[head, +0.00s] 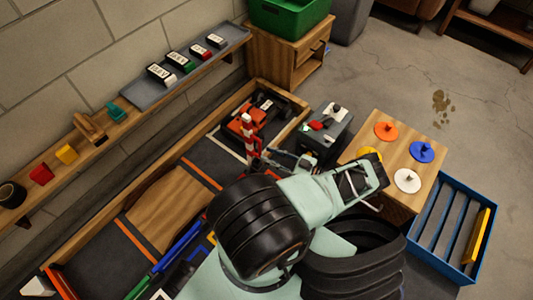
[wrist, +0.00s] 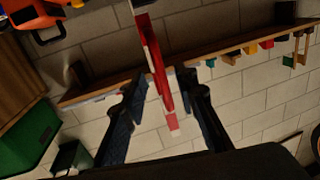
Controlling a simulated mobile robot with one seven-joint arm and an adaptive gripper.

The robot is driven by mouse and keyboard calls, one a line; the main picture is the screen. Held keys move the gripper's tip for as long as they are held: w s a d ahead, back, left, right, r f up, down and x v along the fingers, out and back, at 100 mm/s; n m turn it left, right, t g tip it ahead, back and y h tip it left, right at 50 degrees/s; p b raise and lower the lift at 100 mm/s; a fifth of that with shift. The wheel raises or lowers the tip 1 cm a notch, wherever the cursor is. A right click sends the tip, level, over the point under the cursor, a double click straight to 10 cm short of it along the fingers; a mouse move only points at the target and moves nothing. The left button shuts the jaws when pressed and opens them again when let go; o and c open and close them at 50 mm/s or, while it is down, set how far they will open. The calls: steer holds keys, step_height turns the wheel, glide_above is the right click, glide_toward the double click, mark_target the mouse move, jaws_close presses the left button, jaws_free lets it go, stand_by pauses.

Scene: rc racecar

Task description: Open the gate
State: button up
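The gate is a red-and-white striped bar (head: 247,128), standing nearly upright at the track beside the orange car (head: 262,120) in the head view. In the wrist view the striped bar (wrist: 158,65) runs between the two dark fingers of my gripper (wrist: 162,82). The fingers are apart, with a gap visible on each side of the bar. In the head view my gripper (head: 272,157) is small and close to the bar's lower part. My arm hides part of the track, and the gate's pivot is not clear.
A dark box with a red button (head: 322,127) stands right of the gate. A wooden stand with coloured discs (head: 395,140), black tires (head: 355,255) and a blue crate (head: 450,225) are further right. A wall shelf (head: 100,137) runs along the left.

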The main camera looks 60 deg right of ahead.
steer(key=s+d, duration=0.1)
steer(key=s, duration=0.9)
steer(key=shift+d, duration=0.2)
